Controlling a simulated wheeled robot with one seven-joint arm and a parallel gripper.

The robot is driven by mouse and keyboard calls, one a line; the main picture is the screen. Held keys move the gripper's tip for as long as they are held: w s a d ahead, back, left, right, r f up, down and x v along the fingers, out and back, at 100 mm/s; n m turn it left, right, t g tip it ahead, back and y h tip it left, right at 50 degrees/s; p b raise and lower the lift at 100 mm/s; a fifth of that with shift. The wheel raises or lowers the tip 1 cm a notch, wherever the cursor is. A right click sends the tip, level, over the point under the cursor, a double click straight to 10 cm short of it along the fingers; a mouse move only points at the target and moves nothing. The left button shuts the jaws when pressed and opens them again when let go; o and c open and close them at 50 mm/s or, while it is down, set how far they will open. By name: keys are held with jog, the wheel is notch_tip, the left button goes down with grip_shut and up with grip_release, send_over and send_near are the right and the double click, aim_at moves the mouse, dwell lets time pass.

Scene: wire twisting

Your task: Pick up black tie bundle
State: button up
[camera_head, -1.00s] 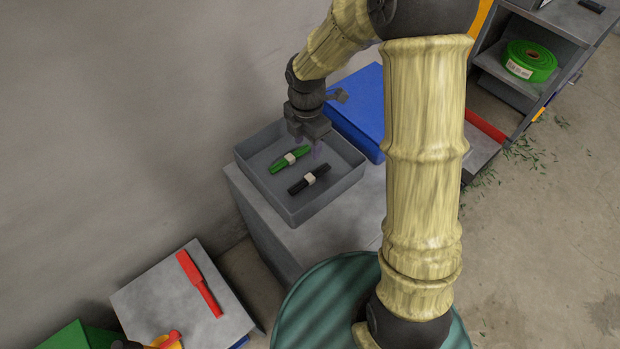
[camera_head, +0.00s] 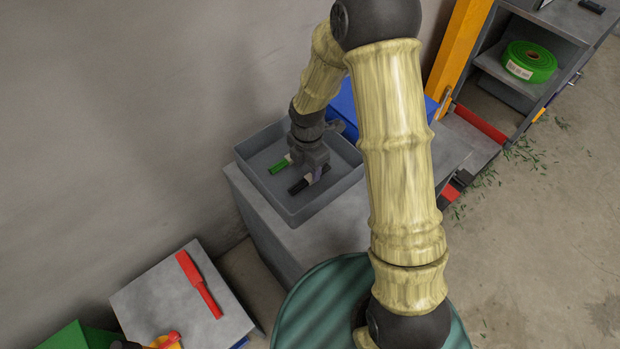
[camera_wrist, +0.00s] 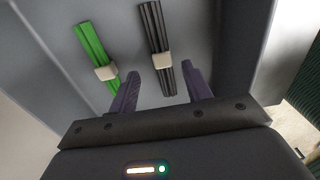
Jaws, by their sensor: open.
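The black tie bundle (camera_wrist: 154,32) lies in the grey tray (camera_head: 262,190), with a pale band (camera_wrist: 162,61) around its middle. In the head view the black bundle (camera_head: 297,187) is partly hidden by my gripper. My gripper (camera_wrist: 163,82) is open, and its two purple fingers stand on either side of the black bundle's near end. I cannot tell whether the fingers touch the tray floor. In the head view my gripper (camera_head: 314,177) is low inside the tray.
A green tie bundle (camera_wrist: 92,45) with a pale band lies left of the black one, close to my left finger. The tray walls rise around both bundles. A blue box (camera_head: 346,108) stands behind the tray. A red tool (camera_head: 199,283) lies on a lower grey surface at left.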

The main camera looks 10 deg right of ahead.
aim_at(310, 177)
jog(key=f, duration=0.4)
jog(key=shift+s+d, duration=0.1)
jog(key=shift+d, duration=0.1)
jog(key=shift+c, duration=0.2)
grip_shut()
